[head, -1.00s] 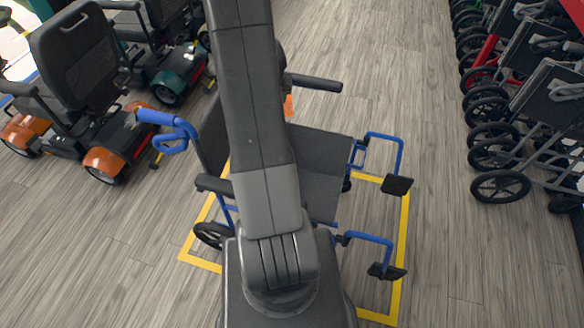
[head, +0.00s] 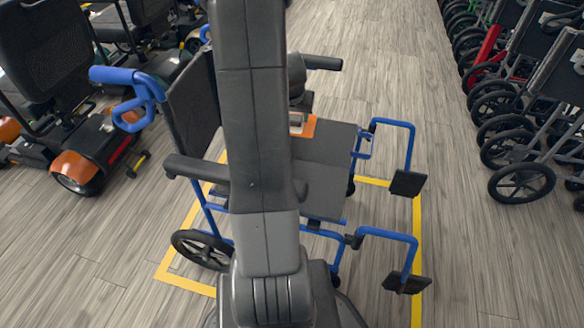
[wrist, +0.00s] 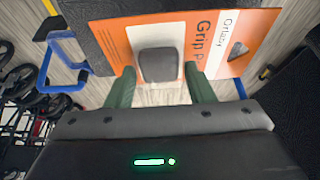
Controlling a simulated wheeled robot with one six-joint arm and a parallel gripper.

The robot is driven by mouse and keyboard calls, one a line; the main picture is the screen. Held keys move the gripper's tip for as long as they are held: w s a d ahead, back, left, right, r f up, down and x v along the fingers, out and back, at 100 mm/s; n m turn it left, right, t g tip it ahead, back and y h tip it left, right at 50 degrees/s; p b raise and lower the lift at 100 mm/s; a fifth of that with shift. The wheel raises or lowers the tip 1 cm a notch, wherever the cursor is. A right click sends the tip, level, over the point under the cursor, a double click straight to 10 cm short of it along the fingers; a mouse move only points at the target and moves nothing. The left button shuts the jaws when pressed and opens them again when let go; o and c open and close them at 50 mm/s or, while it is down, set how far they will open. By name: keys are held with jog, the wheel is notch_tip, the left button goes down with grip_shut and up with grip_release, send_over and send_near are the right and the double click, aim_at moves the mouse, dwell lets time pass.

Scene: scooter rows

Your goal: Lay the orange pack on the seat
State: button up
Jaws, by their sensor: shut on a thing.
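The orange pack (head: 309,127) shows in the head view, partly hidden by my arm, over the far part of the wheelchair's dark grey seat (head: 335,147). In the wrist view the orange pack (wrist: 213,68) is an orange and white card with print and a dark grey block at its middle. My gripper (wrist: 159,70) has its green fingers on either side of that block, shut on the pack. The dark seat (wrist: 90,8) shows behind the card. I cannot tell whether the pack touches the seat. The fingertips are hidden in the head view.
The blue-framed wheelchair has a backrest (head: 190,103), armrests (head: 197,168) and footrests (head: 405,284) around the seat. It stands in a yellow floor outline (head: 417,245).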

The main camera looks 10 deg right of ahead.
jog(key=f+b, duration=0.1)
jog(key=d+f+b, duration=0.1)
jog(key=f+b, duration=0.1)
jog(key=shift+s+d+f+m, duration=0.25)
jog(key=shift+s+f+m, duration=0.05)
notch_tip(320, 180, down, 10)
jog(key=b, duration=0.4)
jog(key=shift+r, duration=0.1)
jog(key=shift+f+b, duration=0.45)
jog(key=shift+b, duration=0.2)
jog(key=shift+f, duration=0.2)
jog(key=o, duration=1)
jog(key=shift+r, duration=0.2)
